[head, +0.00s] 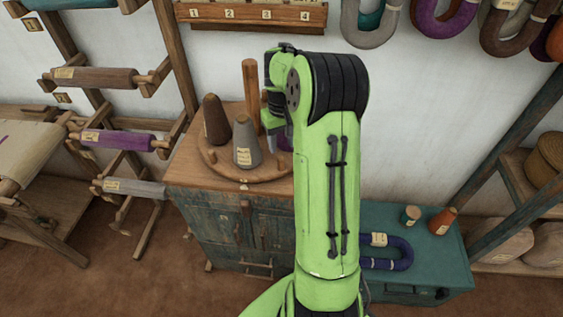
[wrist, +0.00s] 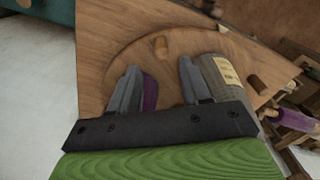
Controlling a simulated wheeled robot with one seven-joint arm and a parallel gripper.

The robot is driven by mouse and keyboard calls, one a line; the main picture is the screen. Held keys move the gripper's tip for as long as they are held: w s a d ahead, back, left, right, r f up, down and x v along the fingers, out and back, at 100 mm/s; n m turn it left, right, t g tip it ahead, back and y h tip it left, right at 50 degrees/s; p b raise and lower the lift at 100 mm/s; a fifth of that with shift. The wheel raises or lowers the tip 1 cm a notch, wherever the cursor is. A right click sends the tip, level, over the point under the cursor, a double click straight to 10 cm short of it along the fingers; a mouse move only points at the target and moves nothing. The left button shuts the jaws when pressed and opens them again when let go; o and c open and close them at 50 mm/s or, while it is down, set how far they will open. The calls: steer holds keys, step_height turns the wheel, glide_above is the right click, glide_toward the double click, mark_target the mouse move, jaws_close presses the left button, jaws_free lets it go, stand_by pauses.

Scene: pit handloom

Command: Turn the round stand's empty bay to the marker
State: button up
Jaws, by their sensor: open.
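The round wooden stand (head: 222,165) lies on top of a cabinet and carries a dark brown cone (head: 216,122), a grey labelled cone (head: 246,143) and a purple cone (head: 286,141), mostly hidden by my arm. A tall wooden post (head: 251,88) rises behind the grey cone. A small pale tag (head: 243,181), perhaps the marker, is at the stand's front. My gripper (head: 277,138) is low over the stand's right side. In the wrist view its open fingers (wrist: 158,66) have the purple cone (wrist: 150,92) beside the left finger and the grey cone (wrist: 218,75) outside the right. Which bay is empty is unclear.
The wooden cabinet top (head: 185,168) is clear around the stand. A rack with wound rollers (head: 118,140) stands at left. A numbered rail hangs on the wall behind.

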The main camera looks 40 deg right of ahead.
mark_target(281, 158)
step_height(281, 158, down, 8)
steer(key=shift+w+a+f+b, duration=0.1)
steer(key=shift+f+b, duration=0.05)
steer(key=shift+b, duration=0.25)
jaws_close()
